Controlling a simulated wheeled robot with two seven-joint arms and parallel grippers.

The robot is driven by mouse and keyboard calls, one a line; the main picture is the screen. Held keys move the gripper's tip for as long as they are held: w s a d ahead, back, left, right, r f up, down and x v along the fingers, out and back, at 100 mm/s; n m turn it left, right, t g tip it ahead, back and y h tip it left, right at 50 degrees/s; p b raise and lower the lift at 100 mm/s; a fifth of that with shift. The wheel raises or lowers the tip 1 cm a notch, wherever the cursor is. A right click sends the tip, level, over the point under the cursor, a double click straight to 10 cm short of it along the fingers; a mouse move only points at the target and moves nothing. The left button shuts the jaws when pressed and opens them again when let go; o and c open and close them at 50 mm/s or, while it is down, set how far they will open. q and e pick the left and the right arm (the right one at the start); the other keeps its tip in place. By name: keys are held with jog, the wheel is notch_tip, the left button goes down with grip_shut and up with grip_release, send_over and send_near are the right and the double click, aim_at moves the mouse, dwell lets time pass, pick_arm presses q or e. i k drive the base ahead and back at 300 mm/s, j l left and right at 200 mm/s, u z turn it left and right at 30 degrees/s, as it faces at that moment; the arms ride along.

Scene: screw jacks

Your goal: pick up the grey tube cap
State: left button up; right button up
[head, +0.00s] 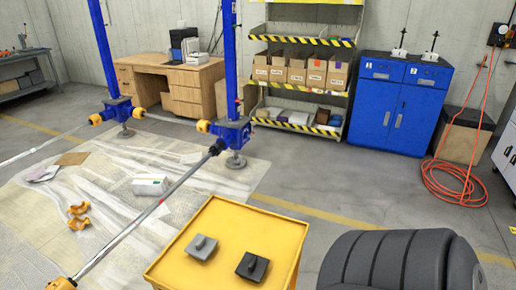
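A grey tube cap (201,246) lies on the left part of the top of a yellow cart (222,213). It has a squarish flat base and a short rounded knob on top. A black cap (252,266) of like shape lies to its right and a little nearer, apart from it. Nothing covers the grey cap. Neither of my grippers is in the head view.
A large dark ribbed object (400,262) stands close to the cart's right. Blue posts (230,60) with long bars stand behind and left. Orange clamps (78,215) and a white box (150,185) lie on floor sheeting. The cart top around the caps is bare.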

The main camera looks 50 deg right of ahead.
aim_at(202, 246)
jog(key=z, duration=1.3)
